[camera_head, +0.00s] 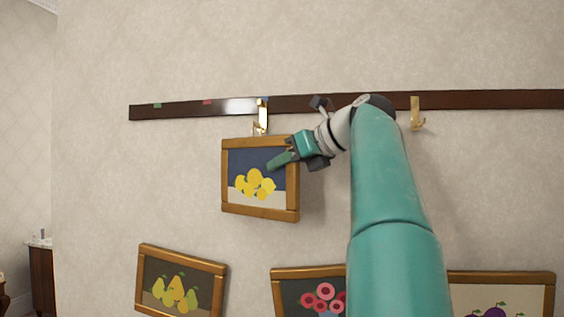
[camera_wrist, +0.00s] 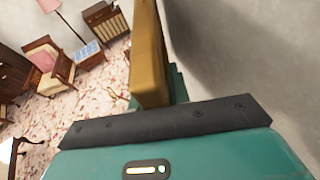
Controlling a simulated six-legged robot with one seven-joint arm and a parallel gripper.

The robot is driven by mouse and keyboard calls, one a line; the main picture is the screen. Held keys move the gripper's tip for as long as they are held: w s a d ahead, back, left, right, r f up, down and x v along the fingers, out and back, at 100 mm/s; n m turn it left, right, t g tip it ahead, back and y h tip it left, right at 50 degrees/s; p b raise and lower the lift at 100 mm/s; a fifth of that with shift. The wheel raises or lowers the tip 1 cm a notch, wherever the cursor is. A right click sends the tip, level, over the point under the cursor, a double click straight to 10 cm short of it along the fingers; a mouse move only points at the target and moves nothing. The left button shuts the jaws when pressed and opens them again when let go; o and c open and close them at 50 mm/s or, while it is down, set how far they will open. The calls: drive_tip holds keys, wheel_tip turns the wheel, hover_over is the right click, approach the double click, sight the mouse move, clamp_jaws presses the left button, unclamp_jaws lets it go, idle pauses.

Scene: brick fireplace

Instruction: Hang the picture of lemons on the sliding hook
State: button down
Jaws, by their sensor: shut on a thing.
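The picture of lemons (camera_head: 254,186), in a wooden frame, is upright against the wall, just under a brass sliding hook (camera_head: 261,115) on the dark rail (camera_head: 330,103). Its top edge meets the hook's lower end; I cannot tell whether it is caught on it. My gripper (camera_head: 282,160) is shut on the right side of the frame, one finger lying across the front. In the wrist view the frame's wooden edge (camera_wrist: 149,55) stands between the jaws, which are mostly hidden by my gripper's body.
A second hook (camera_head: 416,113) is on the rail to the right, beyond my arm. Green and red marks (camera_head: 207,102) show on the rail's left part. Below are a pear picture (camera_head: 181,284), a picture with pink-red round shapes (camera_head: 290,292) and a purple-fruit picture (camera_head: 505,292).

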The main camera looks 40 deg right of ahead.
idle(0.3)
drive_tip(key=c, duration=1.3)
unclamp_jaws()
drive_tip(key=shift+o, duration=0.2)
drive_tip(key=v, duration=1.3)
drive_tip(key=shift+s+r, duration=0.2)
drive_tip(key=shift+s, duration=0.1)
drive_tip(key=shift+s+d, duration=0.1)
